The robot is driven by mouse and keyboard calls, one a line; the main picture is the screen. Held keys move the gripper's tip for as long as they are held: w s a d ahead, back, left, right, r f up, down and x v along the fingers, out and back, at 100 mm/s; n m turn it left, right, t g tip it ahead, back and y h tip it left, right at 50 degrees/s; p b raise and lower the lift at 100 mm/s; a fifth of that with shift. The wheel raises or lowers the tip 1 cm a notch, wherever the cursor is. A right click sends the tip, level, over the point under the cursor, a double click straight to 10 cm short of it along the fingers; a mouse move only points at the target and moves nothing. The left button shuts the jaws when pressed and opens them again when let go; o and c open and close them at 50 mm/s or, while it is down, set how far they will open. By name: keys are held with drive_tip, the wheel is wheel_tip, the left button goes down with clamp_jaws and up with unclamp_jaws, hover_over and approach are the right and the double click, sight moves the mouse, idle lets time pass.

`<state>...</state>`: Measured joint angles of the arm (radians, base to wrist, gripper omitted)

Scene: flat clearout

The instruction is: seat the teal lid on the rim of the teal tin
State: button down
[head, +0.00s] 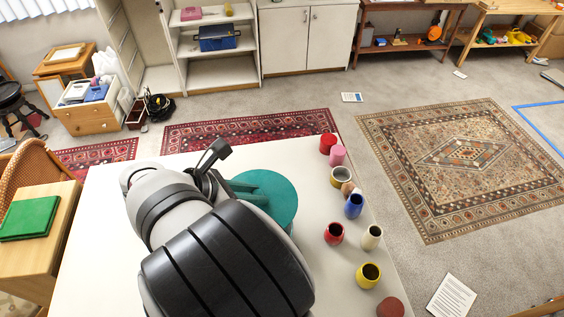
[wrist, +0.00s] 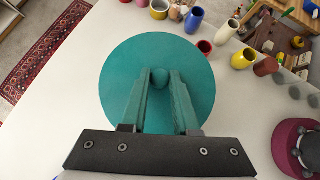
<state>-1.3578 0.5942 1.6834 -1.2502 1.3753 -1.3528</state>
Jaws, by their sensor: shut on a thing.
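The teal lid (head: 284,203) is a broad flat disc over the white table. In the wrist view the lid (wrist: 128,62) fills the middle, with a small round knob (wrist: 160,78) at its centre. My gripper (wrist: 160,82) has its two fingers on either side of this knob and is shut on it; the head view also shows my gripper (head: 262,188) over the lid, partly behind my arm. I cannot make out the teal tin; anything under the lid is hidden by the lid and my arm. Whether the lid touches something below cannot be told.
Along the table's right side stand several small pots: red (head: 334,233), blue (head: 354,206), cream (head: 371,237), yellow (head: 369,274) and pink (head: 337,155). A dark red round thing (head: 390,308) is at the front right. The white table (head: 110,225) is clear at left.

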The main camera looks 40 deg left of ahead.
drive_tip(key=s, duration=0.2)
drive_tip(key=shift+s+d+r, duration=0.3)
drive_tip(key=shift+d, duration=0.05)
drive_tip(key=shift+w+f, duration=0.1)
drive_tip(key=shift+f, duration=2.4)
drive_tip(key=shift+f, duration=0.8)
drive_tip(key=c, duration=0.6)
unclamp_jaws()
